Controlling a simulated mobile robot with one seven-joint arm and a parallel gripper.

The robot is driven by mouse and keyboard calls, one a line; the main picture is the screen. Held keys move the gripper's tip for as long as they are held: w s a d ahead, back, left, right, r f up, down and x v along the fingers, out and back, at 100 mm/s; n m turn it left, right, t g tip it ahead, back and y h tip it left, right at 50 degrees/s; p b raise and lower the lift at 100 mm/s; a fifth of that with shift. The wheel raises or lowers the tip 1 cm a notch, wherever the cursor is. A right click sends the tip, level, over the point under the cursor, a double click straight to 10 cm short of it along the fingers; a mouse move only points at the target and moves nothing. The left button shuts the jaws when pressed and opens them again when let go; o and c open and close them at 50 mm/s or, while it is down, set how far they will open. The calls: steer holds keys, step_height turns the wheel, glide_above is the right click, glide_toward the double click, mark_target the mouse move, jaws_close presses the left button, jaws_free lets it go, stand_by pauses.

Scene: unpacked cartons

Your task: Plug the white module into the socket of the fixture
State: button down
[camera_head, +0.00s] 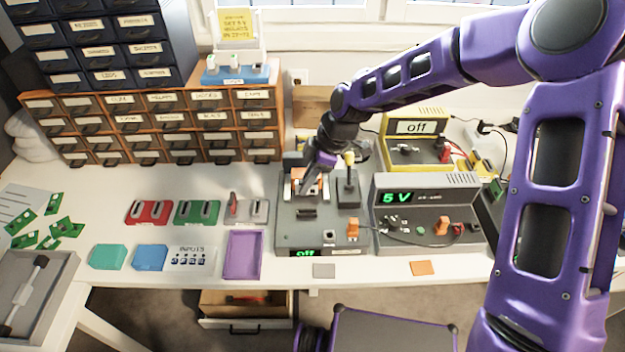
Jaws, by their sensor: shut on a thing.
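The fixture (279,238) is a dark grey box on the bench. Its front display reads "off". A dark slot (306,213) shows on its top. My gripper (305,188) points down over the rear of the fixture's top. It is shut on a small pale part, with orange pieces beside it. The fingers largely hide this part, so I cannot tell for sure that it is the white module or how it sits. A black post (348,190) with a yellow knob stands to the right of my gripper.
A grey 5 V supply (425,240) stands close on the right, with a yellow "off" unit (408,153) behind. Red (149,212), green (197,213) and pale grey blocks (247,211) and a purple tray (243,255) lie left. Drawer cabinets (160,128) stand behind.

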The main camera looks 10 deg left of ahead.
mark_target(309, 193)
steer(key=shift+f, duration=0.1)
steer(key=shift+f, duration=1.1)
steer(key=shift+f+b, duration=0.85)
steer(key=shift+f, duration=0.75)
steer(key=shift+f+b, duration=0.4)
steer(key=shift+f, duration=0.25)
stand_by(0.4)
steer(key=c, duration=0.8)
jaws_free()
steer(key=shift+c, duration=0.2)
